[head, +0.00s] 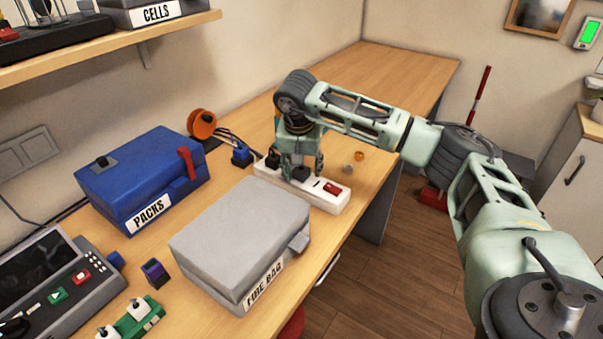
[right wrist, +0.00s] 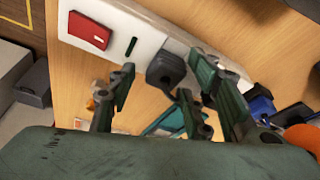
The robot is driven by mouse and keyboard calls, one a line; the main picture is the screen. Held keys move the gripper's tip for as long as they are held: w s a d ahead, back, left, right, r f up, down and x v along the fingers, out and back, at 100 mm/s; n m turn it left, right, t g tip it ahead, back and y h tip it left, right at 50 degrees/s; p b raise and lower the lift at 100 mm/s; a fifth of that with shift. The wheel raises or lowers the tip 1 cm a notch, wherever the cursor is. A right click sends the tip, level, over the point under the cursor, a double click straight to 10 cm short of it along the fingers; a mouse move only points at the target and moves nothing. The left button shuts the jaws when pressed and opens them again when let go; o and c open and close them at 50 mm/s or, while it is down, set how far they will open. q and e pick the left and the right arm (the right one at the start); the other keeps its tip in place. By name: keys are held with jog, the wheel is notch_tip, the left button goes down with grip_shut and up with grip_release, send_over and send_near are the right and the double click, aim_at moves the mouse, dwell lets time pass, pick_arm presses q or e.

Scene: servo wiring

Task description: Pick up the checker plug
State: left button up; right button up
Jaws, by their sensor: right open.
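A dark grey plug (head: 301,174), which I take to be the checker plug, sits in the white power strip (head: 328,202) on the bench. It also shows in the right wrist view (right wrist: 165,69), with a cable running from it. My right gripper (head: 299,165) points down at the strip, directly over this plug. In the right wrist view its open fingers (right wrist: 163,84) stand on either side of the plug, with visible gaps. Whether either finger touches it I cannot tell. A second dark plug (head: 272,159) sits at the strip's far left end. My left gripper is not in view.
A grey FIRE BAG box (head: 238,232) stands close in front of the strip. A blue PACKS case (head: 135,180) is at left. A blue connector (head: 241,156) and orange reel (head: 202,124) lie behind the strip. The bench's far end (head: 405,70) is clear.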

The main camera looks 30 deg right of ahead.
aim_at(303, 169)
jog(key=shift+c, duration=0.4)
jog(key=c, duration=1)
jog(key=shift+c, duration=0.2)
jog(key=shift+r, duration=0.1)
jog(key=shift+r, duration=0.2)
notch_tip(303, 169, up, 3)
jog(key=shift+w+r+b, duration=0.1)
jog(key=shift+r+b, duration=0.1)
jog(key=shift+b, duration=0.4)
jog(key=s+d+r+b, duration=0.1)
jog(key=s+d+r, duration=0.1)
jog(key=d, duration=0.3)
jog(key=s+d+r, duration=0.2)
jog(key=d+r, duration=0.3)
jog(key=shift+s+d+b, duration=0.35)
jog(key=shift+s, duration=0.05)
